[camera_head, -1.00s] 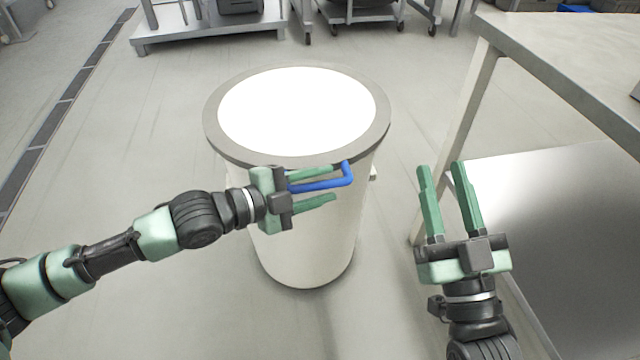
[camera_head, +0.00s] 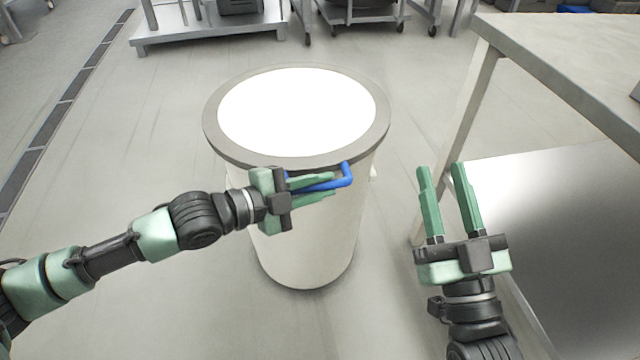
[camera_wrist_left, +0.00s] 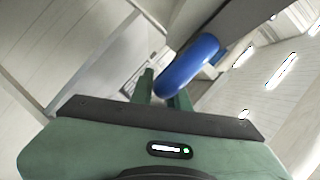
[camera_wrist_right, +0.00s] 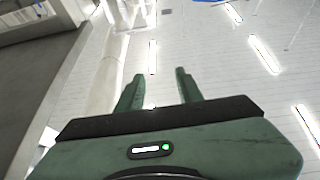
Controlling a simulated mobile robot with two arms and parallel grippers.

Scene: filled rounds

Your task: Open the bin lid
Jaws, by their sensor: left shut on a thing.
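The bin (camera_head: 310,235) is a tall, pale round container standing on the floor. Its lid (camera_head: 295,110) has a grey rim and a bright white top, and lies flat on the bin. A blue handle (camera_head: 346,174) sticks out at the front of the rim. My left gripper (camera_head: 330,186) is shut on the blue handle, in front of the bin. The handle also shows between the fingers in the left wrist view (camera_wrist_left: 190,65). My right gripper (camera_head: 440,168) is open and empty, to the right of the bin and apart from it.
A metal table (camera_head: 570,60) with a lower shelf (camera_head: 560,200) stands at the right, close to my right gripper. Wheeled metal racks (camera_head: 210,30) stand at the back. The floor left of the bin is clear.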

